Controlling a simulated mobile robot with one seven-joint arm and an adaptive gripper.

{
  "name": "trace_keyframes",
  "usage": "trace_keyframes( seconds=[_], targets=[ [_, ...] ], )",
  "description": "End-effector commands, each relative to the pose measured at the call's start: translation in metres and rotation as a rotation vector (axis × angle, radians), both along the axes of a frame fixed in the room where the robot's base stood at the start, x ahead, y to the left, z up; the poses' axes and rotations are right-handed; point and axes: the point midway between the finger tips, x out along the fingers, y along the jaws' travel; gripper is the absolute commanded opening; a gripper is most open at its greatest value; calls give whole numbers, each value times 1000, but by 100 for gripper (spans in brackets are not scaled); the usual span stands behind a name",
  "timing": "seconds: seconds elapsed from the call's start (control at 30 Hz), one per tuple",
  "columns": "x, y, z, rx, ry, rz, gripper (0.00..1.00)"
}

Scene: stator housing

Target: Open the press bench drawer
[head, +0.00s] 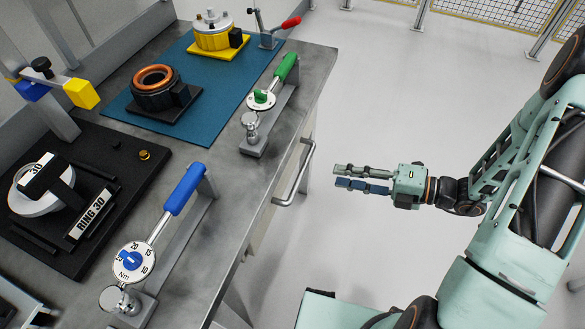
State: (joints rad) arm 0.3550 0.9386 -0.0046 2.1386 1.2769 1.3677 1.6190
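The press bench (228,187) has a grey metal top and fills the left side of the head view. A silver bar handle (300,172) sticks out from its front side, below the top's edge. The drawer front (263,215) behind the handle is seen at a steep angle and mostly hidden under the top; I cannot tell whether it is fully shut. My gripper (362,178) is to the right of the handle, apart from it, with its fingers pointing left toward it. The two fingers are apart with nothing between them.
On the bench stand a blue-handled torque wrench (183,190), a green-handled one (285,66), a blue mat (200,110) with a copper-wound stator (155,85) and a yellow housing (213,35), and a black fixture (100,215) marked RING 30. The floor (400,90) beside the bench is clear.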

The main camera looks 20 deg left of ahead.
Motion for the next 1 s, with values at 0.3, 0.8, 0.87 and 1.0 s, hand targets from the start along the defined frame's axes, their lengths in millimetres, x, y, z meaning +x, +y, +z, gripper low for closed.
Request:
trace_keyframes(
  seconds=[0.3,0.8,0.87,1.0],
  targets=[
    [-1,26,-9,26,12,0,28],
    [5,103,-24,24,11,-3,28],
    [6,106,-25,24,11,-4,28],
    [6,108,-25,24,10,-3,28]
  ],
)
